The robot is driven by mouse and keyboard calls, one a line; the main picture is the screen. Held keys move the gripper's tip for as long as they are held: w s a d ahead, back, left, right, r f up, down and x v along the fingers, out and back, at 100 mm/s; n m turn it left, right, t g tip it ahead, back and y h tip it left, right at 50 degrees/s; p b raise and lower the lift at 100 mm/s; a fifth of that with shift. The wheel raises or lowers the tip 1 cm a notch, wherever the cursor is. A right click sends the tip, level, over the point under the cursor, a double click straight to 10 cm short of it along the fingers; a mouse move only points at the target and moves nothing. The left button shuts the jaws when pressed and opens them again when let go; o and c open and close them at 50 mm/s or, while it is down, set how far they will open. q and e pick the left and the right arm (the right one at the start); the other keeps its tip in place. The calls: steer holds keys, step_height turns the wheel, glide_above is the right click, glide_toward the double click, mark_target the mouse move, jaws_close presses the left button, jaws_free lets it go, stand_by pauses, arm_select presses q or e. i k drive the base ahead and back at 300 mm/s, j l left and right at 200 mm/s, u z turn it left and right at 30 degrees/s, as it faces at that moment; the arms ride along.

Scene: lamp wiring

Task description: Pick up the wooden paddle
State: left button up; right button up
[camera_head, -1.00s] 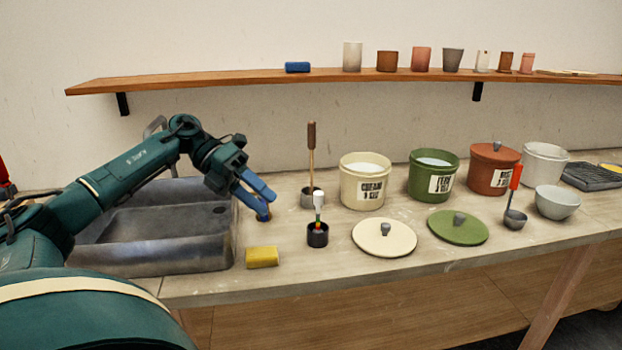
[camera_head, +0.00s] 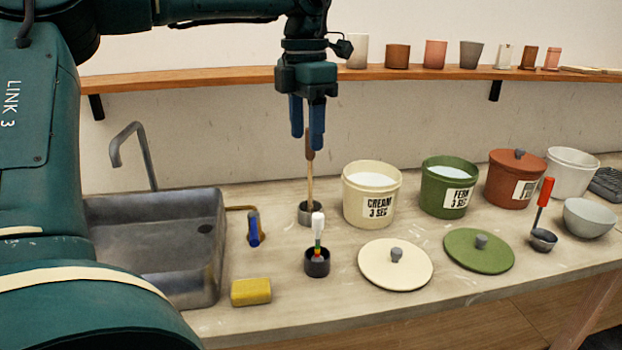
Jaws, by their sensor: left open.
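The wooden paddle (camera_head: 309,183) stands upright in a small metal cup (camera_head: 305,214) on the counter. Its shaft is light wood and its darker brown handle is at the top. My left gripper (camera_head: 307,140) is above it, pointing down, with its blue fingers open. The fingertips are level with the upper part of the handle, and part of the handle is hidden by them. I cannot tell whether the handle is between the fingers or behind them. The paddle's lower end is hidden in the cup. My right gripper is not in view.
A dark cup with a white-handled tool (camera_head: 317,262) stands in front of the paddle. The cream bucket (camera_head: 369,208) is close on the right, with its lid (camera_head: 380,272) before it. A yellow sponge (camera_head: 251,292), a blue object (camera_head: 254,230) and the sink (camera_head: 150,290) are left.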

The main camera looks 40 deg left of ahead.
mark_target(310, 154)
steer(key=i+j, duration=0.75)
steer(key=j, duration=0.2)
